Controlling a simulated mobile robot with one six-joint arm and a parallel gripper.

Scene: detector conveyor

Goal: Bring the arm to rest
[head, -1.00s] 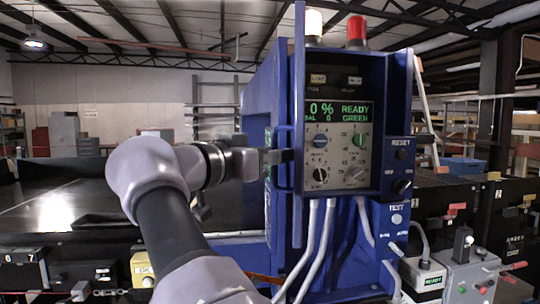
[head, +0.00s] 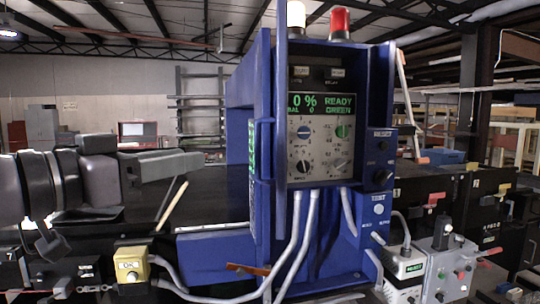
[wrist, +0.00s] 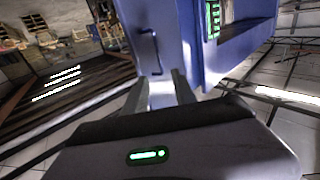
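My gripper (head: 190,163) is at the left of the head view, over the dark conveyor and apart from the blue detector cabinet (head: 263,110). In the wrist view my gripper (wrist: 159,88) shows two fingers standing apart with nothing between them. Beyond them is the cabinet's blue side (wrist: 175,35) with a dark handle (wrist: 151,52). My arm reaches in from the left edge of the head view; most of it is out of the picture.
The control panel (head: 320,140) shows 0 %, READY and GREEN. A red lamp (head: 340,22) and a white lamp (head: 296,14) stand on top. Cables hang below the panel. A yellow button box (head: 132,265) and a grey switch box (head: 445,270) stand in front.

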